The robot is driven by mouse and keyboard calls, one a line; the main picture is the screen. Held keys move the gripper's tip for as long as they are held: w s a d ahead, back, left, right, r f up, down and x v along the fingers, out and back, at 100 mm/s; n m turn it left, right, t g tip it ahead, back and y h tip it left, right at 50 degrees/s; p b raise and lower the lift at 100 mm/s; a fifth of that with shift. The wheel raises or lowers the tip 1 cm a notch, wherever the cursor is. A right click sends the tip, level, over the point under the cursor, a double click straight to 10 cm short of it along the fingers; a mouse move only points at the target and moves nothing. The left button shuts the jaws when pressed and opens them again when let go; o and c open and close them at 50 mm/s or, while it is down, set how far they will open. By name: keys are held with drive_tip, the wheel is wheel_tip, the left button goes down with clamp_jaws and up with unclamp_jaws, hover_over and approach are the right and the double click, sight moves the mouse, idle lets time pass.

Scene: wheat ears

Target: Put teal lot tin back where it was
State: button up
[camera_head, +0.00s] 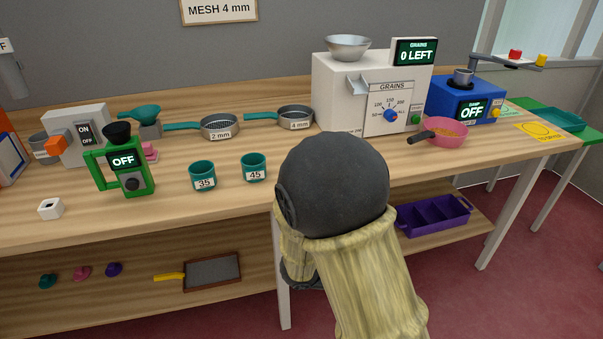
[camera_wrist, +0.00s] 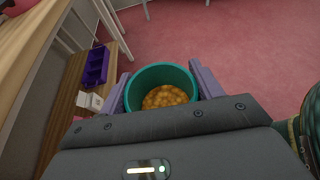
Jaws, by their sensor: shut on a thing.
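In the wrist view, my gripper (camera_wrist: 163,84) is shut on a teal tin (camera_wrist: 143,76), with a purple finger on each side of it. The tin holds orange-yellow grains and hangs over the pink floor, beside the bench. In the head view, my arm hides the gripper and the held tin. Two other teal tins, one labelled 35 (camera_head: 203,177) and one labelled 45 (camera_head: 254,168), stand upright on the bench.
The wooden bench (camera_head: 330,155) carries a green device (camera_head: 124,165), sieves (camera_head: 219,127), a white grains machine (camera_head: 340,90), a pink pan (camera_head: 446,131) and a blue machine (camera_head: 450,100). A purple divided tray (camera_head: 433,214) sits on the lower shelf. A teal tray (camera_head: 562,119) stands at right.

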drive_tip(key=s+a+f+m+g+y, duration=0.1)
drive_tip(key=s+a+f+m+g, duration=0.2)
drive_tip(key=f, duration=0.5)
drive_tip(key=s+a+f+m+g+y, duration=0.1)
drive_tip(key=s+a+f+m+g, duration=0.1)
drive_tip(key=f+m+g, duration=0.5)
drive_tip(key=s+a+f+m+g+y, duration=0.1)
drive_tip(key=s+a+f+m+g, duration=0.15)
drive_tip(key=f, duration=0.65)
drive_tip(key=a+f+m+g+y, duration=0.3)
drive_tip(key=a+f+m+y, duration=0.2)
drive_tip(key=a+m+y, duration=0.8)
drive_tip(key=w+r+m+t+y, duration=0.2)
drive_tip(key=w+m+t+y, duration=0.3)
drive_tip(key=w+m+t, duration=0.35)
drive_tip(key=w+r+m+t+y, duration=0.3)
drive_tip(key=w+m+t+y, duration=0.2)
drive_tip(key=w+m+t, duration=0.35)
drive_tip(key=w+d+m+t+h, duration=0.3)
drive_tip(key=d+m+h, duration=0.3)
drive_tip(key=d, duration=0.4)
drive_tip(key=w+d+m+t+h, duration=0.4)
drive_tip(key=d+m+t+h, duration=0.1)
drive_tip(key=d+m+h, duration=0.2)
drive_tip(key=d+m, duration=0.1)
drive_tip(key=d, duration=0.1)
drive_tip(key=shift+w+d+r+t, duration=0.25)
drive_tip(key=shift+d+r+t, duration=0.1)
drive_tip(key=shift+r, duration=0.05)
